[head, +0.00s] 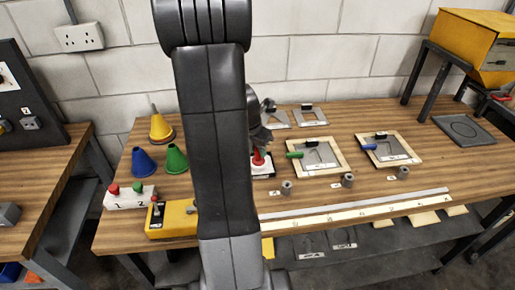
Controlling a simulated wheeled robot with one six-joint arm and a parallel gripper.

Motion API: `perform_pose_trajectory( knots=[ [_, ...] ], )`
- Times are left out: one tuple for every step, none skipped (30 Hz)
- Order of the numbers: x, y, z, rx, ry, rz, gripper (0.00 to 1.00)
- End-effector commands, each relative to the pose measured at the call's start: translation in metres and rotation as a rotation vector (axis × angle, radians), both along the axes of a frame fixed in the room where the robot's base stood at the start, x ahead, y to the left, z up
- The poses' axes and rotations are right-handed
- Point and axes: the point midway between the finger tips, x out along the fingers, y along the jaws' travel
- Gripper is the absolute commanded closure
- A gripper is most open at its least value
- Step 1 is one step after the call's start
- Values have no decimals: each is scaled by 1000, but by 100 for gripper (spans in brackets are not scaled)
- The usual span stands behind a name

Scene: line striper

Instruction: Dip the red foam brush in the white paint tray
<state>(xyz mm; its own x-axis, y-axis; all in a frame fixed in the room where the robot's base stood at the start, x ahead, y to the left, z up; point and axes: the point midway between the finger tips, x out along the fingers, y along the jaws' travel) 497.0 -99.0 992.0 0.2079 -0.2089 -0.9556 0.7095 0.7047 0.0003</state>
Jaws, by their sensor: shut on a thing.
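The red foam brush (258,157) shows just right of my arm, with its red part above a small white tray (265,171). My gripper (260,141) is right above the red part and shut on it, partly hidden behind my arm. My arm also hides the left side of the white tray. The brush's lower end is not clear, so I cannot tell whether it touches the paint.
Two wood-framed panels (334,167) (410,158) lie to the right, with a green and a blue handle at their left edges. Small grey cylinders (347,181) and a long pale rail (360,206) lie in front. Coloured cones (143,161) stand left.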

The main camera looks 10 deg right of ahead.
Motion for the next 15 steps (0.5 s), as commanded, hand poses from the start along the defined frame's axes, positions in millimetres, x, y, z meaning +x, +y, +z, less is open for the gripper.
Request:
perform_pose_trajectory(
  knots=[
    [0, 0, 4, 0, 0, 0, 92],
    [0, 0, 7, 0, 0, 0, 92],
    [0, 0, 10, 0, 0, 0, 92],
    [0, 0, 12, 0, 0, 0, 92],
    [0, 0, 15, 0, 0, 0, 92],
    [0, 0, 19, 0, 0, 0, 92],
    [0, 0, 21, 0, 0, 0, 92],
    [0, 0, 24, 0, 0, 0, 92],
    [0, 0, 27, 0, 0, 0, 92],
    [0, 0, 29, 0, 0, 0, 92],
    [0, 0, 32, 0, 0, 0, 92],
    [0, 0, 35, 0, 0, 0, 92],
    [0, 0, 37, 0, 0, 0, 92],
    [0, 0, 39, 0, 0, 0, 92],
    [0, 0, 42, 0, 0, 0, 92]
  ],
)
